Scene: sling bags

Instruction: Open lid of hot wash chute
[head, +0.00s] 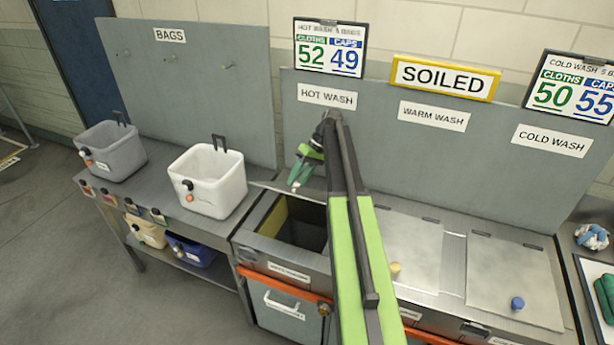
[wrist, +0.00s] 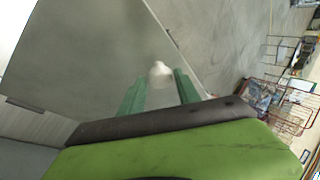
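The hot wash chute (head: 302,234) is uncovered in the head view, showing a dark, yellow-edged interior below the HOT WASH sign (head: 327,97). My gripper (head: 298,178) is above the back edge of the opening, with green fingers pointing down and left. In the wrist view my gripper (wrist: 160,82) has its fingers apart. A pale rounded piece (wrist: 160,72) shows between their tips, with visible gaps on each side. A large grey plate (wrist: 85,70) fills the left; whether it is the lid is unclear.
The warm wash lid (head: 412,255) with a yellow knob and the cold wash lid (head: 505,275) with a blue knob lie closed at right. A white bin (head: 210,185) and a grey bin (head: 112,155) stand on the left table. The tall back panel (head: 410,165) rises behind the chutes.

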